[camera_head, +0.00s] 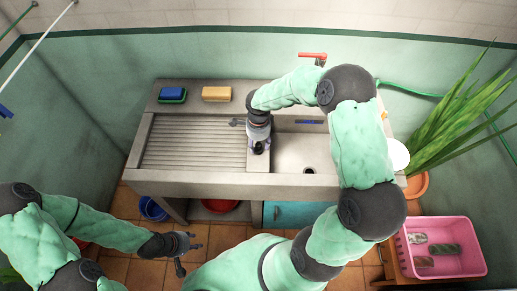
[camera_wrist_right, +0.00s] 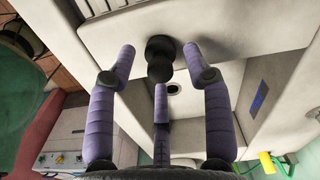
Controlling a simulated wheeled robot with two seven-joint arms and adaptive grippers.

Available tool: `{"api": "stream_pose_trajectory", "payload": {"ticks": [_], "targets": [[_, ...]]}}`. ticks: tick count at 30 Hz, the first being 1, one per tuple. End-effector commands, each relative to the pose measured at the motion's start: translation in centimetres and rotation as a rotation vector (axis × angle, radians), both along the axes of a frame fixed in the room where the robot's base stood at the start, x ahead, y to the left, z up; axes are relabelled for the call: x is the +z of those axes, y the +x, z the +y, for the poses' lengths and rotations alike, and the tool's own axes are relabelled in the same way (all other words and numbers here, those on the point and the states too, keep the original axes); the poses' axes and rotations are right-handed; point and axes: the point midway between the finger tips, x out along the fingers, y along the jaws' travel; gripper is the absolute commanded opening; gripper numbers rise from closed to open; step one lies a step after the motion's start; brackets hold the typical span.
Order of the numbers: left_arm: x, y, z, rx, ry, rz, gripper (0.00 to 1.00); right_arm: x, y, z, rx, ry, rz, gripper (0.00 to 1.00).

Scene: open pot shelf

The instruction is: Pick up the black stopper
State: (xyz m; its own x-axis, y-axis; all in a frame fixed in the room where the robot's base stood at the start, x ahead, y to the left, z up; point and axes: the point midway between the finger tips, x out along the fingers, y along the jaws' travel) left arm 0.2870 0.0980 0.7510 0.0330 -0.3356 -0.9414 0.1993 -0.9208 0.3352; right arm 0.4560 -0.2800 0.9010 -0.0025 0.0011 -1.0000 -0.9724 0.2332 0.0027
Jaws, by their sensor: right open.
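The black stopper (camera_wrist_right: 160,58) stands on the pale stone surface of the sink unit. In the head view it shows as a small dark shape (camera_head: 258,147) on the divider between drainboard and basin. My right gripper (camera_head: 259,141) is over it, pointing down. In the right wrist view, its purple fingers (camera_wrist_right: 160,66) are spread, with the stopper between them in the picture; no finger is clearly touching it. My left gripper (camera_head: 183,249) is low at the front left, fingers apart and empty, away from the stopper.
The basin (camera_head: 300,150) with its dark drain hole (camera_head: 309,170) lies right of the right gripper. The ribbed drainboard (camera_head: 185,145) is clear. A blue sponge (camera_head: 172,93) and a tan block (camera_head: 216,94) sit at the back. A pink crate (camera_head: 412,272) stands at right.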

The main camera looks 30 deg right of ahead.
Motion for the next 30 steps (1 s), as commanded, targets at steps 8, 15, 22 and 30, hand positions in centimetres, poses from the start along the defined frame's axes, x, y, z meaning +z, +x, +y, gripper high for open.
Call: {"api": "stream_pose_trajectory", "payload": {"ticks": [8, 15, 22, 30], "targets": [[-0.15, 0.00, 0.00, 0.000, 0.000, 0.000, 0.40, -0.90, 0.06, -0.03, -0.001, 0.000, -0.003, 0.51], [-0.15, 0.00, 0.00, 0.000, 0.000, 0.000, 0.40, -0.90, 0.05, -0.01, 0.000, 0.001, -0.002, 0.00], [-0.15, 0.00, 0.00, 0.000, 0.000, 0.000, 0.40, -0.90, 0.03, 0.00, 0.000, 0.001, -0.002, 0.00], [0.01, 0.00, -0.01, 0.000, 0.000, 0.000, 0.40, -0.16, 0.05, 0.00, 0.000, 0.000, -0.002, 0.00]]}}
